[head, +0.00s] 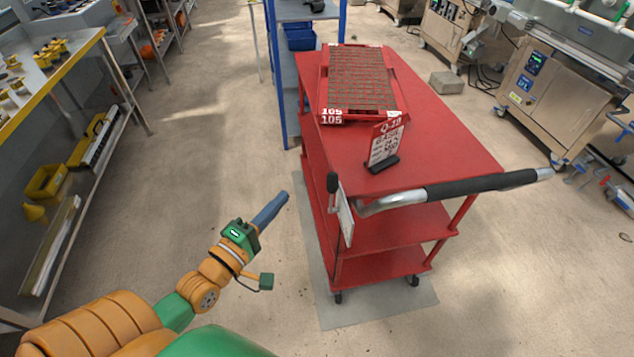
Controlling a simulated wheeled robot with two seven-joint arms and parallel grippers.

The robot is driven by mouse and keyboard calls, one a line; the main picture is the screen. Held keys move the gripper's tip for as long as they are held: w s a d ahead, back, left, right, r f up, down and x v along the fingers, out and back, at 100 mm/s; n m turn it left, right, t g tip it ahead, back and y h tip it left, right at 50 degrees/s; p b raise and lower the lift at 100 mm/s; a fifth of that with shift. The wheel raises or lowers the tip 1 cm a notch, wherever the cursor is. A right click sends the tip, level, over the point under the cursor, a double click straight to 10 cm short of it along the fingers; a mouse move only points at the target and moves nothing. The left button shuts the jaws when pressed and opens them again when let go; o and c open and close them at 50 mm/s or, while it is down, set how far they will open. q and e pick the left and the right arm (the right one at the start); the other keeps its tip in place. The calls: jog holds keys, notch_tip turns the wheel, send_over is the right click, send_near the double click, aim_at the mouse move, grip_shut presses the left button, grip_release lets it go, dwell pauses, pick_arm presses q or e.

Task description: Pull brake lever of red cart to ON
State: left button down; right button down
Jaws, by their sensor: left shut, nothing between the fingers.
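The red cart (460,150) stands right of centre on the floor, with its black-gripped push handle (480,186) toward me. A lever with a black knob (332,183) stands at the cart's near left corner, beside a white label plate (346,215). The knob is roughly upright; I cannot read the plate's markings. My left gripper (284,197) is shut and empty, its blue-grey fingers pointing up and right. It is left of the lever, apart from it, over bare floor. My right gripper is out of view.
A red tray of brown cells (322,112) and a sign card (387,145) are on the cart top. A workbench (92,45) with yellow parts runs along the left. A blue-framed rack (272,70) stands behind the cart. Machines (540,85) stand at right. Floor between bench and cart is clear.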

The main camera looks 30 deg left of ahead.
aim_at(331, 194)
pick_arm(q)
jog(key=shift+w+r, duration=0.15)
jog(key=w, duration=1)
jog(key=d, duration=0.1)
jog(key=s+d+p, duration=0.1)
jog(key=d, duration=0.1)
jog(key=s+d+p, duration=0.1)
jog(key=shift+d, duration=0.35)
jog(key=shift+s+d+b, duration=0.2)
jog(key=shift+s+b, duration=0.05)
jog(key=shift+b, duration=0.15)
